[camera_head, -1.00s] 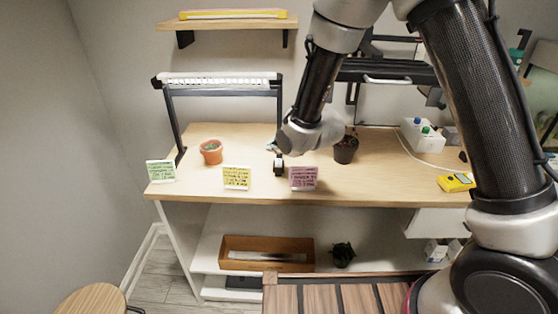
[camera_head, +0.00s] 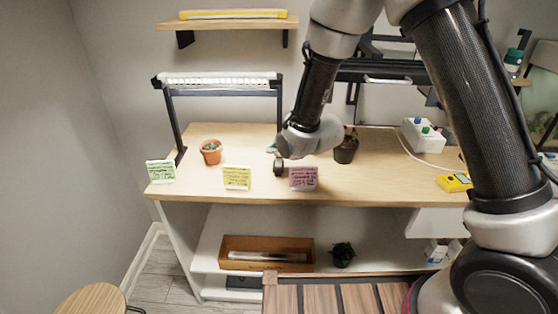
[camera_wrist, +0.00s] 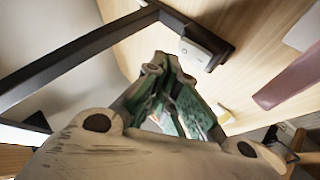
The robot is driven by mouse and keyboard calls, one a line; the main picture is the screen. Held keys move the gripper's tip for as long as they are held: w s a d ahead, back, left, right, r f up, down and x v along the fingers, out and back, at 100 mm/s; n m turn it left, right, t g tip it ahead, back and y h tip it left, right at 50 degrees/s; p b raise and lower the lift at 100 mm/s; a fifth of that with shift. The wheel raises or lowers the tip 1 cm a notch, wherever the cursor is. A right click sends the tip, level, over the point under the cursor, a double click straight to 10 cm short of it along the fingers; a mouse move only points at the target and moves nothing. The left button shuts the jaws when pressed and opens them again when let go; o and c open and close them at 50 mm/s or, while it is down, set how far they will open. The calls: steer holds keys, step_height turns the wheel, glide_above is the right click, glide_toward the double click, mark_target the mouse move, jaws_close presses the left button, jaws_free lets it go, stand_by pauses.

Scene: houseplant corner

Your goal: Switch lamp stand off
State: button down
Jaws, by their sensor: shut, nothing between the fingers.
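The lamp stand (camera_head: 220,80) is a black frame with a white light bar, on the left part of the wooden table. I cannot tell surely whether it is lit. Its right foot (camera_head: 279,168) reaches toward the table's front. In the wrist view the black foot (camera_wrist: 218,62) carries a pale switch (camera_wrist: 196,49) on its top. My gripper (camera_head: 271,149) is low over the table beside this foot, partly hidden behind my wrist. In the wrist view its fingertips (camera_wrist: 158,66) are together and empty, to the lower left of the switch, with a visible gap.
Yellow (camera_head: 236,177), pink (camera_head: 303,179) and green (camera_head: 161,171) note cards stand along the front edge. A terracotta pot (camera_head: 210,152) is left of the foot and a dark pot (camera_head: 346,149) right. A white box (camera_head: 423,136) and yellow device (camera_head: 454,183) are farther right.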

mark_target(276, 164)
stand_by(0.7)
steer(key=shift+f, duration=0.4)
steer(key=shift+f, duration=0.3)
stand_by(0.4)
steer(key=shift+r, duration=0.15)
steer(key=shift+r, duration=0.6)
steer(key=shift+s+r, duration=0.2)
steer(key=shift+r, duration=1.05)
steer(key=shift+s+r, duration=0.15)
steer(key=shift+r, duration=1.1)
